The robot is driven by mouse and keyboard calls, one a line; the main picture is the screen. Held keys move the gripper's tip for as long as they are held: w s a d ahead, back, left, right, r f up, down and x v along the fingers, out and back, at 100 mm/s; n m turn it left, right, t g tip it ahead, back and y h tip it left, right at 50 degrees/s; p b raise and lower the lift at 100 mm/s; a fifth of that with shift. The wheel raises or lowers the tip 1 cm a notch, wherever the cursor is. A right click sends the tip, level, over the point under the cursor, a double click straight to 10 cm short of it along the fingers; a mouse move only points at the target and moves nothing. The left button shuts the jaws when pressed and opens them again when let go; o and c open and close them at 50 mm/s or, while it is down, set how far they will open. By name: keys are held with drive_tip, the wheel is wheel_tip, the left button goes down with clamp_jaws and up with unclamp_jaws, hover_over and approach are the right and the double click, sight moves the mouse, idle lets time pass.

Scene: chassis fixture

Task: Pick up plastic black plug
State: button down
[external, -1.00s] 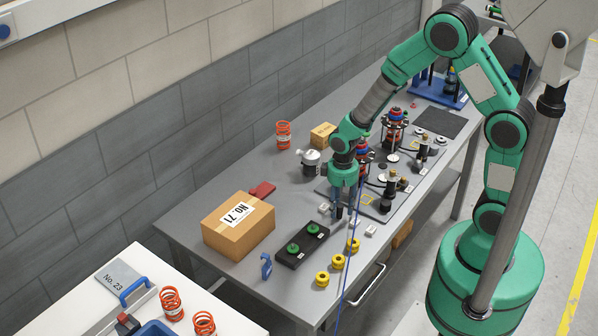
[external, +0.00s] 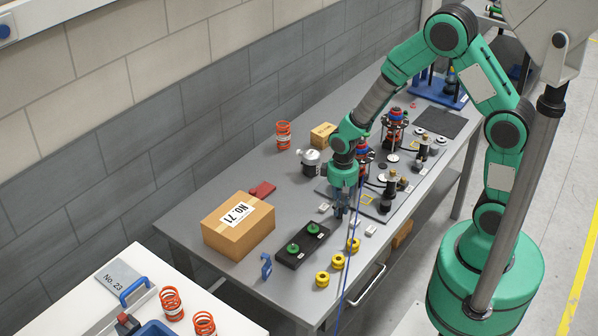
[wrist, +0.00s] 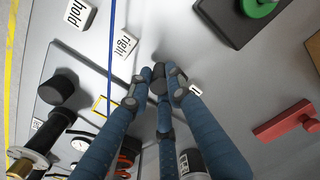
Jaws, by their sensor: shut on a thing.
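My gripper (external: 341,211) points down at the grey table, between the black tray and the plate of fittings. In the wrist view its blue fingers (wrist: 160,82) are closed together around a small dark piece, the black plug (wrist: 158,80). Only part of the plug shows between the fingertips. In the external view the fingers hide it. I cannot tell whether it touches the table.
The black tray (external: 281,256) with green discs is at the left of my gripper. Yellow rings (external: 337,262) lie in front. A cardboard box (external: 238,226) stands behind left. The fixture plate (external: 366,203) with black fittings is close on the right. White labels (wrist: 124,43) lie nearby.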

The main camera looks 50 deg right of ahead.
sight(342, 206)
drive_tip(key=shift+r, duration=0.1)
drive_tip(key=shift+r, duration=0.85)
drive_tip(key=shift+s+r+p, duration=0.25)
drive_tip(key=shift+r+p, duration=0.2)
drive_tip(key=shift+r, duration=0.45)
drive_tip(key=s+r+p, duration=0.1)
drive_tip(key=s, duration=1.4)
drive_tip(key=shift+s+d+r, duration=0.15)
drive_tip(key=shift+s+d, duration=0.05)
drive_tip(key=shift+d, duration=0.15)
